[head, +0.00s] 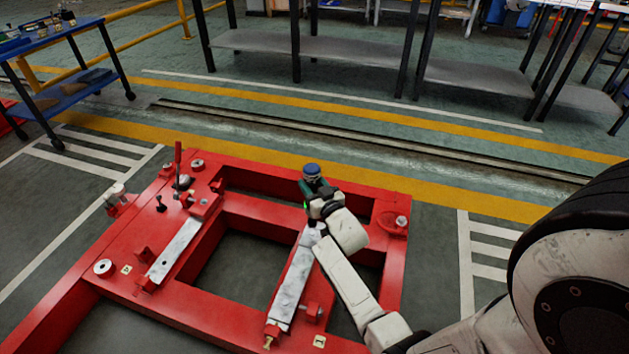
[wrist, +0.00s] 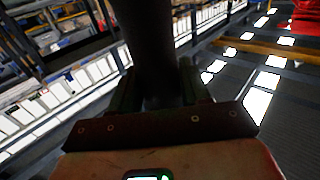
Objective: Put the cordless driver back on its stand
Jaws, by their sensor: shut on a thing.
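The cordless driver (head: 311,173), with a blue round end and a teal-green body, is held up above the red frame by my gripper (head: 316,196). In the wrist view, a dark thick column, part of the driver (wrist: 148,40), stands between the two fingers of my gripper (wrist: 157,88), which is shut on it. My gripper hides the rest of the driver in the head view. I cannot make out the driver's stand for certain in either view.
A red frame (head: 232,165) with open bays, metal pads and a small upright lever (head: 178,160) lies below the gripper. A blue trolley (head: 75,93) with small items stands at upper left. Grey-shelved racks (head: 320,48) line the back. The floor beyond the frame is clear.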

